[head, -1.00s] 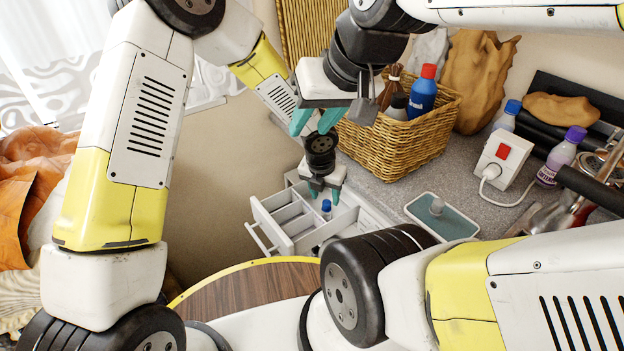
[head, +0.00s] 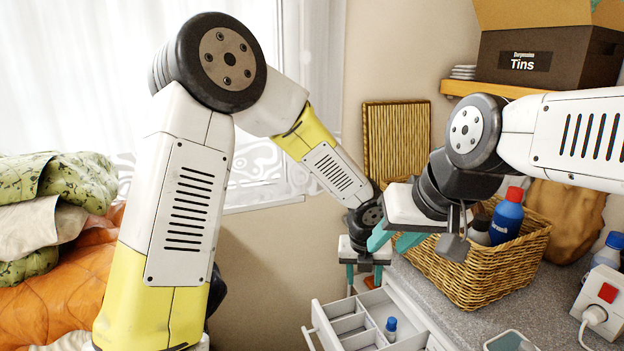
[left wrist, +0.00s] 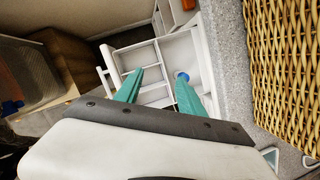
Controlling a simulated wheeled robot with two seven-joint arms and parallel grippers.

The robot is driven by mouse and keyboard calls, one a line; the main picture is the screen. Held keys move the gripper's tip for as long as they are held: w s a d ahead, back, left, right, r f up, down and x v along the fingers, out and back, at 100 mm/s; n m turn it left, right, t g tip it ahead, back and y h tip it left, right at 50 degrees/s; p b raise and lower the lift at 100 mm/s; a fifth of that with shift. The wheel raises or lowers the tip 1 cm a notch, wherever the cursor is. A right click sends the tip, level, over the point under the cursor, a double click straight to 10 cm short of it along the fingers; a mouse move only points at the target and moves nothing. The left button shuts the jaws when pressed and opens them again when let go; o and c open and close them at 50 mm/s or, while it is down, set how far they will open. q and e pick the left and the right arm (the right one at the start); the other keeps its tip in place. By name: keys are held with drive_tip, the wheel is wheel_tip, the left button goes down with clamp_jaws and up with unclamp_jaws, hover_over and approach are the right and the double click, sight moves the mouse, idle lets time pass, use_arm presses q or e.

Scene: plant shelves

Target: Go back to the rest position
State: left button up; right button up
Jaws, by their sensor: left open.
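My left gripper (head: 364,280) is open and empty, pointing down above the back of a white pulled-out drawer. Its two teal fingers stand apart over the drawer in the left wrist view (left wrist: 158,80). My right gripper (head: 395,238) is above and to the right of it in the head view, in front of the wicker basket. Its teal fingers look apart with nothing between them. The drawer (head: 318,322) has several compartments and holds a small blue-capped bottle (head: 390,328). The bottle's blue cap also shows beside the right finger in the left wrist view (left wrist: 182,76).
A wicker basket (head: 485,272) with bottles stands on the grey counter (head: 450,318). A white socket box (head: 600,303) stands at the right. A cardboard box (head: 545,65) sits on a shelf above. Folded cloths (head: 60,240) lie at the left.

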use_arm(q)
drive_tip(key=s+a+r+n+t+y, duration=0.1)
drive_tip(key=s+a+r+n, duration=0.1)
drive_tip(key=a+r+n, duration=0.7)
drive_tip(key=s+a+r+n, duration=0.2)
drive_tip(key=a+r+n, duration=0.5)
drive_tip(key=a+n, duration=0.35)
drive_tip(key=s+a+r+n+t+h, duration=0.1)
drive_tip(key=s+a+n, duration=0.3)
drive_tip(key=n, duration=0.5)
drive_tip(key=s+a+r+n+t, duration=0.1)
drive_tip(key=s+a+r+n, duration=0.3)
drive_tip(key=s+n, duration=0.3)
drive_tip(key=shift+s+a+n+h, duration=0.4)
drive_tip(key=shift+a+n, duration=0.15)
drive_tip(key=shift+n, duration=0.4)
drive_tip(key=shift+r, duration=0.1)
